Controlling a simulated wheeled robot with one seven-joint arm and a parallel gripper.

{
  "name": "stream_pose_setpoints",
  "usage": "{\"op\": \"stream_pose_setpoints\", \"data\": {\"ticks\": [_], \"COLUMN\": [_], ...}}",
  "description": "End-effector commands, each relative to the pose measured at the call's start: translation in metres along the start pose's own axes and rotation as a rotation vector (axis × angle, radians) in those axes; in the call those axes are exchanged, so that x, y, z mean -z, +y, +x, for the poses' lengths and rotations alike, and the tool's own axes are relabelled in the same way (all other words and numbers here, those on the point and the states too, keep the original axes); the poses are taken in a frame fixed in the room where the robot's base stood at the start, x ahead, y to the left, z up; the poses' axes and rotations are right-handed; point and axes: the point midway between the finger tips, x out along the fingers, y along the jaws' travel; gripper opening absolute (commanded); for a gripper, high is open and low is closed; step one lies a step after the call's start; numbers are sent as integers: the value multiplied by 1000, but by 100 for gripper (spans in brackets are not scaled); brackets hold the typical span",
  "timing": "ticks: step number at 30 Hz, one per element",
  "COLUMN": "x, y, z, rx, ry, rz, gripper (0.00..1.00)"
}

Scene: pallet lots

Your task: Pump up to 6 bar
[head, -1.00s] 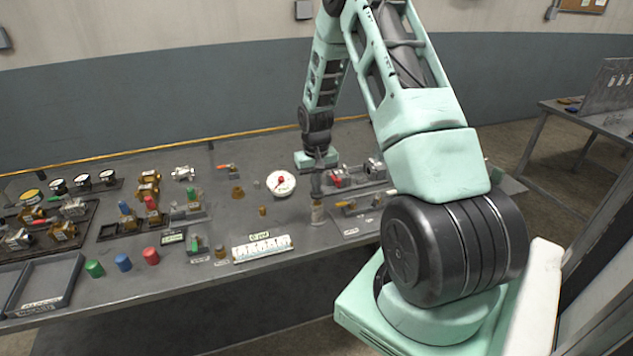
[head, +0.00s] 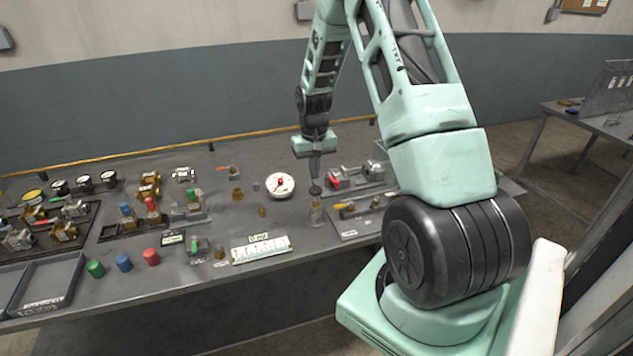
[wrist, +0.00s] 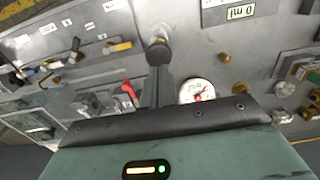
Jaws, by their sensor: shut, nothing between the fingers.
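A small upright hand pump (head: 317,213) with a pale body and a dark round knob (head: 315,190) on top stands near the front of the bench. My gripper (head: 315,180) is shut and empty, pointing down just above the knob; I cannot tell whether it touches. In the wrist view my gripper (wrist: 158,88) shows as a narrow shut column, with the knob (wrist: 159,52) beyond its end. A round white gauge (head: 280,185) with a red mark lies left of the pump and also shows in the wrist view (wrist: 197,91). Its reading is too small to make out.
A white scale strip (head: 262,250) lies front left of the pump. A plate with a yellow-handled part (head: 345,206) is close on the right, with a red-handled fixture (head: 335,182) behind it. Green, blue and red caps (head: 123,262) stand along the front edge.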

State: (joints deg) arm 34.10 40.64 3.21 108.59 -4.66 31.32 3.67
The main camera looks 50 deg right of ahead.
Motion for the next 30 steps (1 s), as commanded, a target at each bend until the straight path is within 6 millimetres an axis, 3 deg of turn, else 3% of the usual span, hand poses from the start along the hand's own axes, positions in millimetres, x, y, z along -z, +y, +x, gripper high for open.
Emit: {"op": "stream_pose_setpoints", "data": {"ticks": [6, 12, 30], "x": [2, 1, 1], "y": [0, 0, 0], "z": [-40, -65, -72], "rx": [-1, 0, 0], "ry": [7, 3, 1], "rz": [-1, 0, -1], "gripper": [0, 0, 0]}}
